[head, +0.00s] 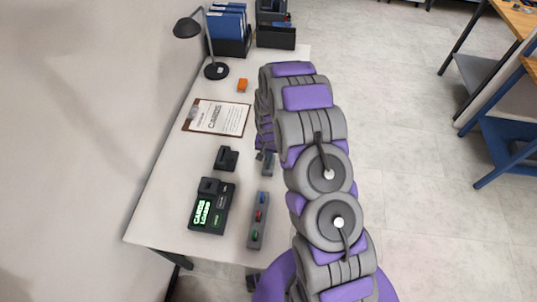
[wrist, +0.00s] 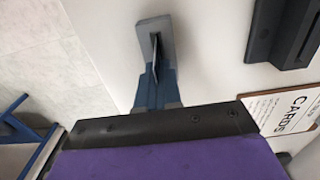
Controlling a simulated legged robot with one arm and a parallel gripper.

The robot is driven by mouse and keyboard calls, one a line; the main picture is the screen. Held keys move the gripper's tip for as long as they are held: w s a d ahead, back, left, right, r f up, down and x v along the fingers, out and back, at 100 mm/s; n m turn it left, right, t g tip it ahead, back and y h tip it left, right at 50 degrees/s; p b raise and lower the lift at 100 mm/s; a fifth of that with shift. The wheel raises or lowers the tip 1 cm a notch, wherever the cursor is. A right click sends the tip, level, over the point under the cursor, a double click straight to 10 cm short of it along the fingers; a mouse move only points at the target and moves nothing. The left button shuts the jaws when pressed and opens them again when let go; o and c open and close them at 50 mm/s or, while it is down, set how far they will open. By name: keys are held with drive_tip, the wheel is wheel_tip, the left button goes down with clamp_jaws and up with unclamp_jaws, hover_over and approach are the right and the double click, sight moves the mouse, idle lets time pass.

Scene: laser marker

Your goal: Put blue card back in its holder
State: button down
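In the head view my gripper (head: 262,154) is over the right edge of the desk, mostly hidden behind my arm. A small grey holder (head: 268,165) stands beside it. The wrist view shows this grey holder (wrist: 145,27) with a thin dark upright piece in its middle. Blue-grey parts lie between it and my gripper's dark body; I cannot tell whether they are fingers or a card. The fingertips are not clear, so open or shut does not show. No blue card can be made out for certain.

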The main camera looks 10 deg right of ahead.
drive_tip(key=shift+f, duration=0.85)
idle(0.3)
drive_tip(key=c, duration=1.2)
unclamp_jaws()
drive_tip(key=shift+c, duration=0.2)
drive_tip(key=shift+r, duration=0.1)
wheel_tip(320, 180, up, 23)
drive_tip(key=p, duration=0.3)
